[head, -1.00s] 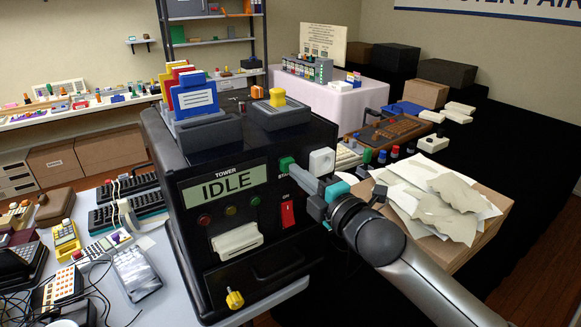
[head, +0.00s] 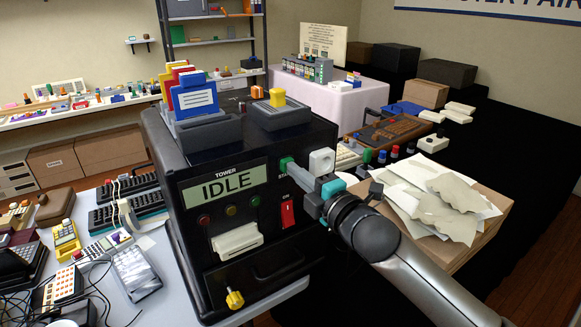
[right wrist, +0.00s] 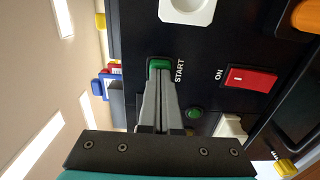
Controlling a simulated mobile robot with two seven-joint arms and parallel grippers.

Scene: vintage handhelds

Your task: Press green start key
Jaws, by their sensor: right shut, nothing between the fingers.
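The black tower unit (head: 205,285) stands on the table with a display (head: 222,187) reading "IDLE". The green start key (head: 286,162) is on the upper right of its front face; it also shows in the right wrist view (right wrist: 159,62), beside the word START. My right gripper (head: 292,168) is shut and empty, its grey fingertips at the lower edge of the green key and partly covering it. In the right wrist view the fingertips (right wrist: 160,72) overlap the key. I cannot tell whether they touch it or whether it is pushed in. My left gripper is not in view.
A white square socket (head: 321,161) sits right of the key and a red ON switch (head: 288,214) below it. A cardboard box (head: 480,232) with papers stands to the right of the tower. Keyboards and handhelds crowd the table at left.

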